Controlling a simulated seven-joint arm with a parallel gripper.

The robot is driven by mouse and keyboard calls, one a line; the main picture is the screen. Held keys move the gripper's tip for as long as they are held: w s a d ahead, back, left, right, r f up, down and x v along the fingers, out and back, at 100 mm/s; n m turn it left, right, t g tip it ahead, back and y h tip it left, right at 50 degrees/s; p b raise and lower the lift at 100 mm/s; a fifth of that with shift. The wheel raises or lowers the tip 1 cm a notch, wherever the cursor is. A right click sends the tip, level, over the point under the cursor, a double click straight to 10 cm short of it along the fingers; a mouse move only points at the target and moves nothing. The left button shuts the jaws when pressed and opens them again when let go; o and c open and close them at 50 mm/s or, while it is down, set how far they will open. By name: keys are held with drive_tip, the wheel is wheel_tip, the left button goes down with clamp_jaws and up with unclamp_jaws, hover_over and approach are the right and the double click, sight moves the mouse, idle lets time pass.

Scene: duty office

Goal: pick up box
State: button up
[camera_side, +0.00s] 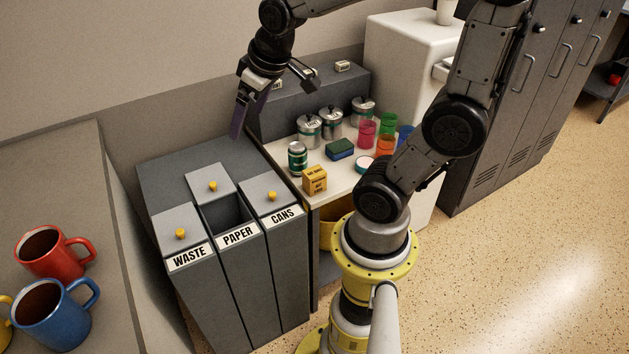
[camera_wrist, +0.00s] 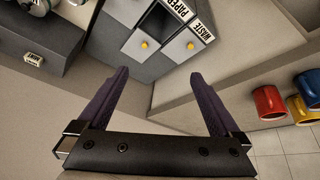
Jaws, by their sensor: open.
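A small yellow-orange box (camera_side: 315,181) with dark printing stands upright on the front edge of the pale counter (camera_side: 340,185), just right of the bins. It does not show in the wrist view. My gripper (camera_side: 240,118) is up and to the left of the box, over the back of the bin unit, well apart from it. In the wrist view my gripper (camera_wrist: 158,75) has its two purple fingers spread wide, with nothing between them.
A green can (camera_side: 297,158), a sponge (camera_side: 340,149), a pink-topped round tub (camera_side: 364,164), lidded canisters (camera_side: 309,131) and coloured cups crowd the counter. Red (camera_side: 48,252) and blue (camera_side: 48,314) mugs stand at left.

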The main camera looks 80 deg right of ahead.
drive_tip(key=d+f+m+g, duration=0.2)
drive_tip(key=d+f+m, duration=0.1)
drive_tip(key=d+f, duration=0.5)
drive_tip(key=m+g+y, duration=0.1)
drive_tip(key=m+g, duration=0.2)
drive_tip(key=m, duration=0.1)
approach(316, 171)
drive_tip(key=shift+s+d, duration=0.1)
wheel_tip(316, 171, down, 8)
drive_tip(key=shift+r, duration=0.15)
drive_tip(key=shift+w+f, duration=0.2)
drive_tip(key=shift+f, duration=2.7)
drive_tip(key=c, duration=1.3)
